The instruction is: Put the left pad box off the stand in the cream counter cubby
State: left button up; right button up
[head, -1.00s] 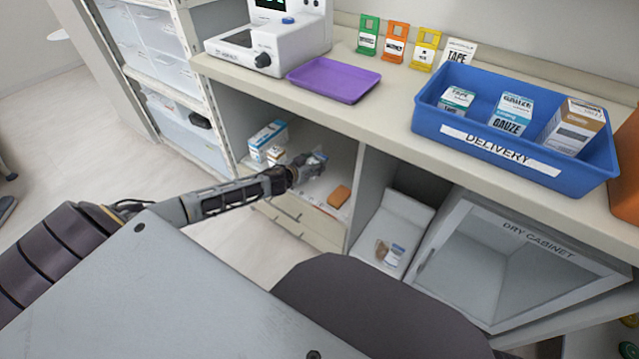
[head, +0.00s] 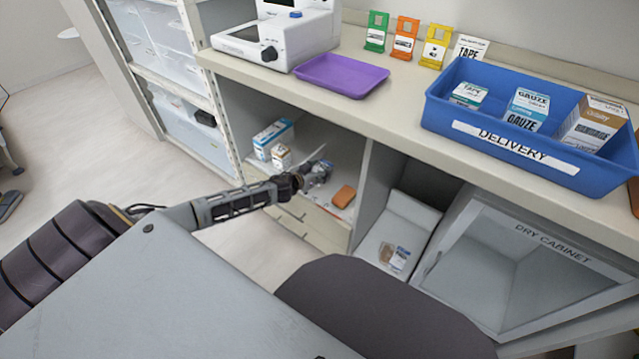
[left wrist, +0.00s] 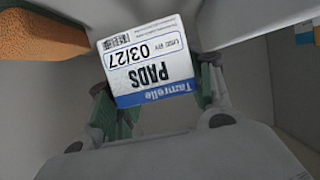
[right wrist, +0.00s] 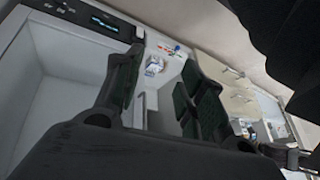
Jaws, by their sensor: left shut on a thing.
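The pad box (left wrist: 147,64), white with a blue band and "PADS 03/27" on its label, is between the fingers of my left gripper (left wrist: 160,92). In the head view my left gripper (head: 316,176) reaches into the cream counter cubby (head: 349,165) and largely hides the box. I cannot tell whether the box touches the cubby floor.
In the cubby, a blue-and-white carton (head: 272,137) and a small tan-and-white box (head: 281,156) stand left of my gripper. An orange block (head: 343,196) lies to its right. The dry cabinet (head: 520,262) is further right. Above are a purple tray (head: 342,75) and blue delivery bin (head: 520,165).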

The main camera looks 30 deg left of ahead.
pick_arm(q)
jog(key=shift+f, duration=0.6)
pick_arm(e)
jog(key=shift+a+f, duration=0.15)
jog(key=shift+f, duration=0.6)
pick_arm(q)
jog(key=shift+f, duration=0.1)
jog(key=shift+f+b, duration=0.25)
jog(key=shift+b, duration=0.15)
notch_tip(320, 180, down, 2)
jog(key=shift+f+b, duration=0.1)
jog(key=shift+b, duration=0.6)
jog(key=shift+f+b, duration=0.35)
jog(key=shift+f, duration=0.3)
pick_arm(e)
jog(key=shift+m+t+y, duration=0.3)
jog(key=shift+t+y, duration=0.2)
jog(key=shift+t, duration=0.2)
jog(key=shift+w+a+f, duration=0.1)
jog(key=shift+a+f, duration=0.15)
jog(key=shift+f, duration=0.95)
jog(key=shift+a+f, duration=0.2)
jog(key=shift+f, duration=0.95)
pick_arm(q)
jog(key=shift+f, duration=0.15)
pick_arm(e)
jog(key=shift+f, duration=0.1)
pick_arm(q)
jog(key=o, duration=1.1)
jog(key=shift+c, duration=0.2)
